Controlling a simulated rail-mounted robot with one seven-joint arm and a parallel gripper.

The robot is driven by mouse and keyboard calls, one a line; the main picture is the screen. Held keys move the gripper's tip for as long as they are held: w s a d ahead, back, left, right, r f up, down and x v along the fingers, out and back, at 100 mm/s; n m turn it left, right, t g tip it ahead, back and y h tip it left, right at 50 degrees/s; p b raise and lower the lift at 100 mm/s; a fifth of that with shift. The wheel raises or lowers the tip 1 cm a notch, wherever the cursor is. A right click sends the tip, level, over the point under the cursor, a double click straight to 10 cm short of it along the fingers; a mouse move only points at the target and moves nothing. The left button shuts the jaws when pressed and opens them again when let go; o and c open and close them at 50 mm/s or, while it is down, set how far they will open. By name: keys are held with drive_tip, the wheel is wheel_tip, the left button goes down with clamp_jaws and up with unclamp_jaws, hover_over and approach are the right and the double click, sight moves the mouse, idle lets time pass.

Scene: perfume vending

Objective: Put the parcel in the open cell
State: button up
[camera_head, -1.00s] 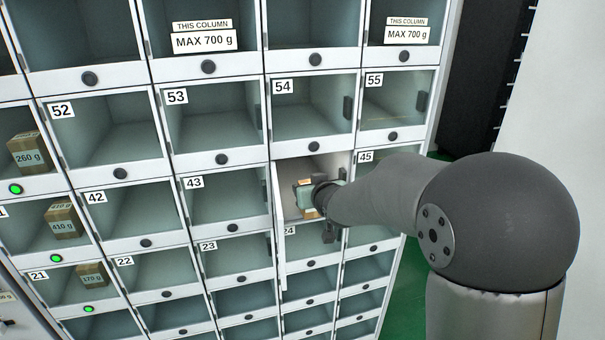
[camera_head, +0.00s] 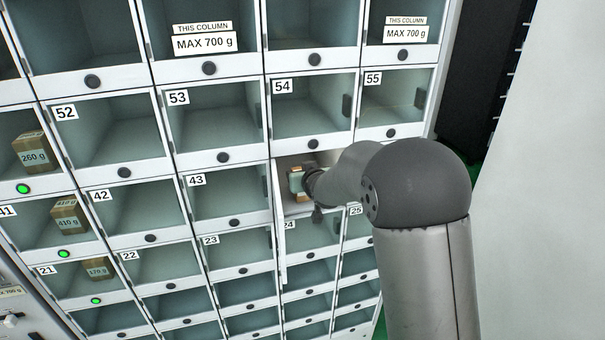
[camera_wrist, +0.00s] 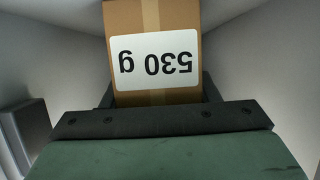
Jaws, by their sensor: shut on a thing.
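The parcel is a brown box with a tape strip and a white label reading 530 g, upside down in the wrist view (camera_wrist: 153,58). My gripper (camera_wrist: 155,105) is shut on it. In the head view my gripper (camera_head: 303,184) reaches into the open cell (camera_head: 318,160), in the row of 42 and 43, right of 43. The cell's door (camera_head: 279,225) hangs open at its left side. Pale cell walls surround the parcel in the wrist view. My wrist hides much of the cell, and I cannot tell whether the parcel touches its floor.
Closed cells surround the opening, including 43 (camera_head: 230,195), 54 (camera_head: 312,108) and 24 (camera_head: 310,235). Parcels stand behind doors with green lights at the left, one marked 260 g (camera_head: 36,153). A pale wall is at the right.

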drive_tip(key=shift+f, duration=0.1)
drive_tip(key=o, duration=1.4)
drive_tip(key=shift+r, duration=0.2)
drive_tip(key=b+v, duration=0.3)
drive_tip(key=v, duration=0.9)
drive_tip(key=s+d+f+m+g+h, duration=0.2)
drive_tip(key=s+d+f+g+h, duration=0.15)
drive_tip(key=s+d, duration=0.5)
drive_tip(key=s+d+f+g, duration=0.2)
drive_tip(key=s, duration=0.6)
drive_tip(key=s+d+f+m+g+h, duration=0.1)
drive_tip(key=s+d+f+g, duration=0.1)
drive_tip(key=s, duration=0.7)
drive_tip(key=s+d+f+m+g, duration=0.1)
drive_tip(key=s+d+f+g, duration=0.1)
drive_tip(key=s, duration=0.7)
drive_tip(key=shift+d+f+g, duration=0.25)
drive_tip(key=shift+d+g, duration=0.55)
drive_tip(key=shift+g, duration=0.35)
